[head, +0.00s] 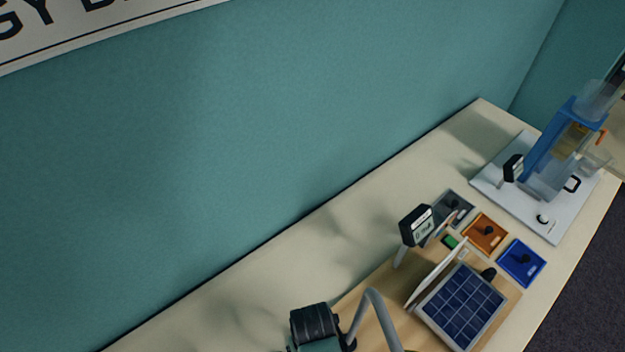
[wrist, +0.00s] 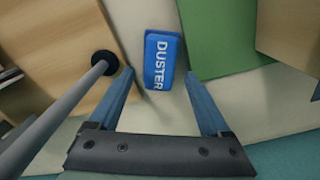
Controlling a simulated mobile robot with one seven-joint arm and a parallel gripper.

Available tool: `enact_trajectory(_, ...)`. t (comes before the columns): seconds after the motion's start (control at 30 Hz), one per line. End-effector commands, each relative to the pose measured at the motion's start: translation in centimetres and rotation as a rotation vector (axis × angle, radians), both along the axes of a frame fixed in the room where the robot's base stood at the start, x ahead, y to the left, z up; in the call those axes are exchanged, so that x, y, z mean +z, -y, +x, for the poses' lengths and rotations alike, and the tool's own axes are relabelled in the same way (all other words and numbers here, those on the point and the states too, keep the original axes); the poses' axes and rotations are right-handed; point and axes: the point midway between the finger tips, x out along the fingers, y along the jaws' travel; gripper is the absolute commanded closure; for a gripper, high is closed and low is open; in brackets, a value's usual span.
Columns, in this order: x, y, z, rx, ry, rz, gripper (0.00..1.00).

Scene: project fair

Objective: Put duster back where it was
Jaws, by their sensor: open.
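A blue duster (wrist: 162,60) with white "DUSTER" lettering lies on the pale table top in the wrist view. My gripper (wrist: 160,75) is open and empty. Its two blue fingers reach toward the duster, with the tips near its lower end, one to either side in the picture. I cannot tell how far above it they are. The duster does not show in the head view, and neither does my gripper, as far as I can tell.
In the wrist view a grey rod with a black round end (wrist: 104,63) stands close left of the fingers. A green panel (wrist: 215,35) lies right of the duster. In the head view a solar panel (head: 460,306), coloured trays and a blue apparatus (head: 553,140) occupy the table's right part.

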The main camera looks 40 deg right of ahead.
Motion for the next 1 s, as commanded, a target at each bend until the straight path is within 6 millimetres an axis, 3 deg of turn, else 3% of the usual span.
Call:
enact_trajectory(0.1, 2.4, 0.0, 0.1, 0.001, 0.004, -0.002, 0.19)
enact_trajectory(0.33, 6.0, 0.0, 0.0, -0.001, 0.001, 0.000, 0.19)
enact_trajectory(0.5, 7.1, 0.0, 0.0, 0.000, 0.000, 0.000, 0.19)
enact_trajectory(0.77, 7.3, 0.0, 0.1, 0.001, 0.004, -0.002, 0.19)
enact_trajectory(0.87, 8.5, 0.5, 2.0, 0.015, 0.060, -0.034, 0.19)
enact_trajectory(0.97, 12.0, 1.6, 6.7, 0.052, 0.216, -0.114, 0.19)
enact_trajectory(1.0, 14.2, 2.0, 9.3, 0.072, 0.305, -0.157, 0.19)
